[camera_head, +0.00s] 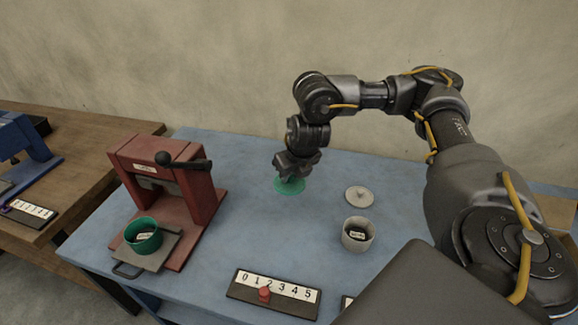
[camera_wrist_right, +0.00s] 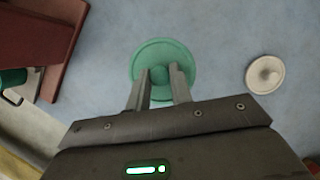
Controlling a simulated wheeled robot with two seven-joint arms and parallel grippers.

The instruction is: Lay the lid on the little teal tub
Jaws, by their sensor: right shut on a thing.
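The little teal tub (camera_head: 143,236) stands open on the grey plate of the red press, with a small label inside. The round teal lid (camera_head: 289,187) is at the back middle of the blue table. My right gripper (camera_head: 290,179) reaches down over it. In the right wrist view, the fingers (camera_wrist_right: 159,80) are shut on the knob of the teal lid (camera_wrist_right: 150,53). I cannot tell whether the lid is lifted off the table. A piece of the tub (camera_wrist_right: 12,78) shows at the left edge of that view. My left gripper is not in view.
The red press (camera_head: 168,190) with a black-knobbed lever stands at the left of the blue table. A grey-white tub (camera_head: 357,235) and a pale lid (camera_head: 359,196) are at the right. A number board (camera_head: 273,293) with a red peg lies in front. The table's middle is clear.

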